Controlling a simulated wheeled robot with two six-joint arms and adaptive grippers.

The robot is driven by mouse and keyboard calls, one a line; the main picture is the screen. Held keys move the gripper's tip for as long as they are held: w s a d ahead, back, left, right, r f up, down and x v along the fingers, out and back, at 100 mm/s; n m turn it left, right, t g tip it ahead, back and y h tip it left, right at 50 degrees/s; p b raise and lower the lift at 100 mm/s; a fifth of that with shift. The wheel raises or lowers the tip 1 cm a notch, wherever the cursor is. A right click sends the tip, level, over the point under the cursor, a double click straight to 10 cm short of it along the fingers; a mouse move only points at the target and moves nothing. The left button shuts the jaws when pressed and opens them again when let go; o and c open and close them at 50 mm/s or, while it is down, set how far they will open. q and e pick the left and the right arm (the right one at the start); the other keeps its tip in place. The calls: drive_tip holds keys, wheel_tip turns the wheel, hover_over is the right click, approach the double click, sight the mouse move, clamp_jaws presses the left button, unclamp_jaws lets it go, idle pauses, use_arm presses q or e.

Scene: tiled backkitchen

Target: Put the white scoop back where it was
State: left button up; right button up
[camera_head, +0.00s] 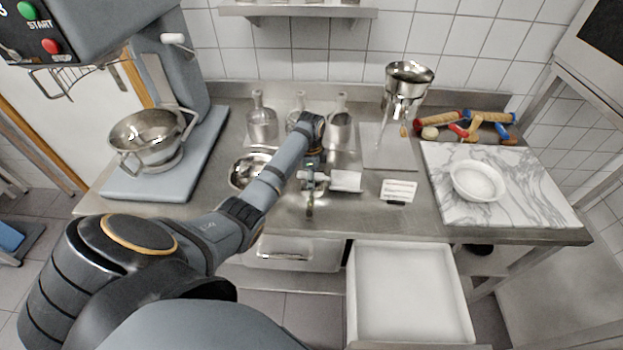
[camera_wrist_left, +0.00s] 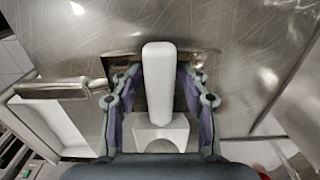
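The white scoop (camera_head: 346,181) is at my left gripper, over the front part of the steel counter. In the left wrist view the scoop's pale handle (camera_wrist_left: 158,80) lies lengthwise between the two fingers, and its wider, notched part (camera_wrist_left: 160,132) is close to the palm. My left gripper (camera_head: 311,186) is shut on the handle; in the wrist view its fingertips (camera_wrist_left: 158,68) sit close against both sides of it. The fingers hide part of the handle in the head view. I cannot tell whether the scoop touches the counter. My right gripper is not in view.
A small label card (camera_head: 398,190) is to the right. A marble board (camera_head: 530,190) carries a white bowl (camera_head: 478,181). A white drawer (camera_head: 408,290) is open below the counter.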

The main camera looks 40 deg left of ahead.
use_arm(q)
drive_tip(key=shift+r, duration=0.35)
wheel_tip(320, 180, up, 8)
drive_tip(key=shift+f+b, duration=0.15)
drive_tip(key=shift+b, duration=0.95)
wheel_tip(320, 180, up, 5)
drive_tip(key=p, duration=0.3)
drive_tip(key=shift+p, duration=0.35)
drive_tip(key=shift+f, duration=0.15)
